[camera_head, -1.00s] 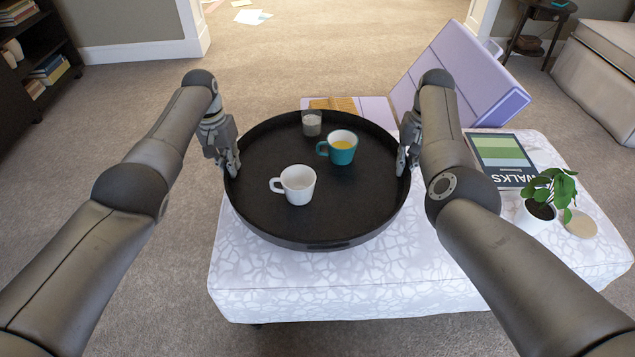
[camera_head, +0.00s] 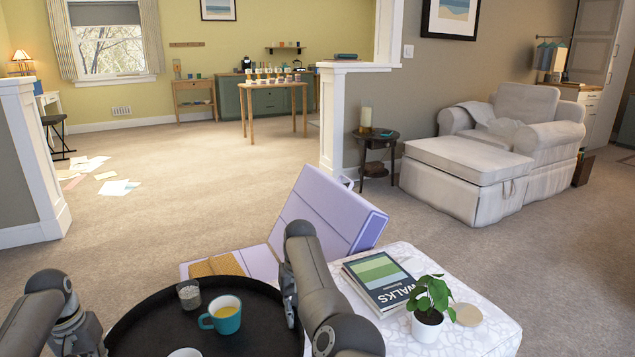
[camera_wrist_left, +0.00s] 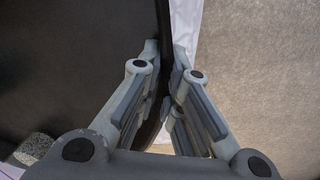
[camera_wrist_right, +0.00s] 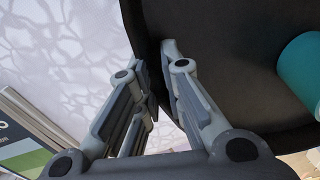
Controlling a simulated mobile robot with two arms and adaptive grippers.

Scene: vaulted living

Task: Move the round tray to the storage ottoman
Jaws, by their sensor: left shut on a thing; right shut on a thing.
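The round black tray (camera_head: 258,325) shows at the bottom of the head view, over a white patterned padded bench (camera_head: 465,332). Whether it rests there or is held above cannot be told. It carries a teal mug (camera_head: 227,318) with yellow drink, a small grey-filled glass (camera_head: 189,295) and a white cup (camera_head: 186,353), cut off below. My left gripper (camera_head: 80,338) is shut on the tray's left rim, also seen in the left wrist view (camera_wrist_left: 166,80). My right gripper (camera_head: 290,308) is shut on the right rim, as the right wrist view (camera_wrist_right: 160,85) shows. A pale storage ottoman (camera_head: 465,165) stands before an armchair at the right.
A book (camera_head: 380,280), a potted plant (camera_head: 428,310) and a round coaster (camera_head: 467,315) lie right of the tray. A dark side table (camera_head: 376,145) is beside the ottoman. Papers (camera_head: 118,187) lie on the carpet. Open carpet lies beyond.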

